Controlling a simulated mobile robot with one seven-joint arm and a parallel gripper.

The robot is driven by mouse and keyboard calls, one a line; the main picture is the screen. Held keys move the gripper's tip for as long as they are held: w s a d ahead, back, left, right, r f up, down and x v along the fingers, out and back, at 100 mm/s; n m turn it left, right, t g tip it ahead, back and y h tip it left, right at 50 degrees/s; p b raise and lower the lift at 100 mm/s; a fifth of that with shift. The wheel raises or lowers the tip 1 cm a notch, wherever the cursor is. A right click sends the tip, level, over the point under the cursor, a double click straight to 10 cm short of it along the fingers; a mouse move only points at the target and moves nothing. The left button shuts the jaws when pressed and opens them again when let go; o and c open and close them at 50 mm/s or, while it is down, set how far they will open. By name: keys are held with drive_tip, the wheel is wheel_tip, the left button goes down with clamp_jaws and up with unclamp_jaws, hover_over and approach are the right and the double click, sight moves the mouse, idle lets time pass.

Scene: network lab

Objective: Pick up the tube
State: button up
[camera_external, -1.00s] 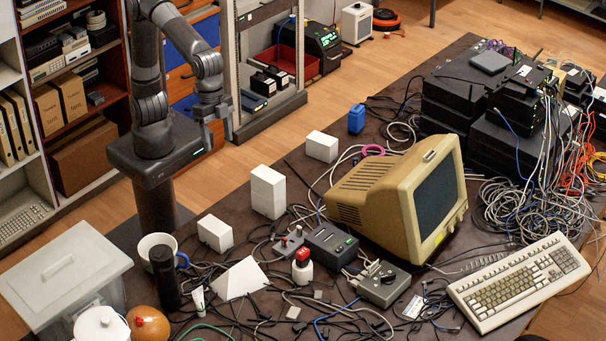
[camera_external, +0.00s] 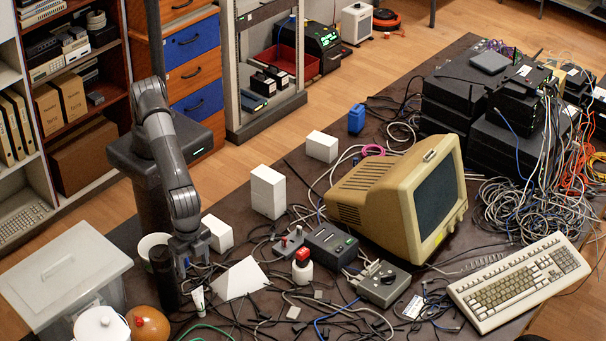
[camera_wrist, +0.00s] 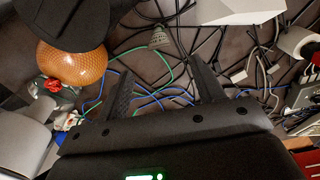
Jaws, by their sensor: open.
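The tube (camera_external: 198,300) is small and whitish. It stands near the front left of the cluttered table, just right of a dark cylinder (camera_external: 163,279). My gripper (camera_external: 192,264) points down over the table, just above and behind the tube in the external view. In the wrist view my gripper (camera_wrist: 160,76) has its two fingers spread, with only cables and table between them. It does not appear to touch the tube.
An orange ball-like object (camera_external: 148,324) and a white pot (camera_external: 100,325) stand left of the tube. A white pyramid (camera_external: 240,280) lies to its right, and a white mug (camera_external: 152,243) stands behind the cylinder. Loose cables cover the table around the tube.

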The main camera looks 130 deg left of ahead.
hover_over(198, 293)
drive_tip(key=f, duration=0.5)
drive_tip(key=shift+s+d+f, duration=0.1)
drive_tip(key=shift+s+f, duration=0.15)
drive_tip(key=shift+s, duration=0.1)
drive_tip(key=shift+w+a+f, duration=0.1)
drive_tip(key=shift+f, duration=1.5)
drive_tip(key=shift+w+a+f, duration=0.1)
drive_tip(key=shift+f, duration=1.45)
drive_tip(key=shift+c, duration=0.2)
drive_tip(key=c, duration=1.3)
drive_tip(key=shift+o, duration=0.2)
drive_tip(key=shift+r, duration=0.1)
